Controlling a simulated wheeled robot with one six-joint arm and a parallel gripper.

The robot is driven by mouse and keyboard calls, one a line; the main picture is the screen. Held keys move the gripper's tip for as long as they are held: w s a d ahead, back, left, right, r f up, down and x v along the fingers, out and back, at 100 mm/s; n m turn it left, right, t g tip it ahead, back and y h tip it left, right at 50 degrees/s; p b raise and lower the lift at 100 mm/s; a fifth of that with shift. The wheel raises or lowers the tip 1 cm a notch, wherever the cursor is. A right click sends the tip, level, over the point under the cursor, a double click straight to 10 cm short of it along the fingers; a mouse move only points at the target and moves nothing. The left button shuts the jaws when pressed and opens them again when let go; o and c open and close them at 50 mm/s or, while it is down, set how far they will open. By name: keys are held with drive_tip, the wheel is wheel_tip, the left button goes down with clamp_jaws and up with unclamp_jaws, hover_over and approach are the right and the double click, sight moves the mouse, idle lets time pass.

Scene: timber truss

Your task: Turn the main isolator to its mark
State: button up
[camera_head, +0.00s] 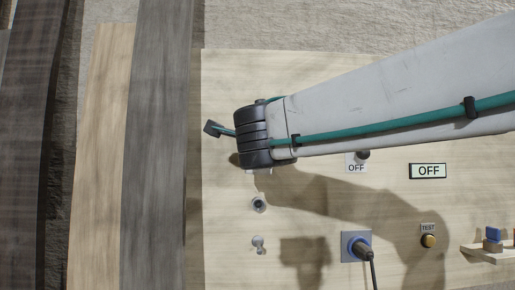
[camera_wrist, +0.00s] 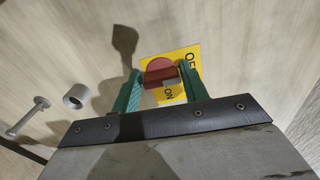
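The main isolator shows in the wrist view as a red handle (camera_wrist: 160,70) on a yellow plate (camera_wrist: 183,55) lettered ON and OFF, tilted in the picture. My gripper (camera_wrist: 162,78) has its two green fingers on either side of the red handle, and the handle fills the gap between them. The ON lettering shows just below the handle. In the head view my arm and wrist hide the isolator and the fingertips.
On the pale board are a round socket (camera_head: 259,204), a small grey knob (camera_head: 259,243), a blue socket with a plug and cable (camera_head: 357,246), a TEST button (camera_head: 428,240) and an OFF display (camera_head: 428,171). A small shelf (camera_head: 488,253) juts out at right. Dark timbers stand at left.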

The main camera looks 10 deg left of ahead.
drive_tip(key=o, duration=0.6)
drive_tip(key=shift+c, duration=0.2)
drive_tip(key=shift+s, duration=0.1)
drive_tip(key=shift+v, duration=2.95)
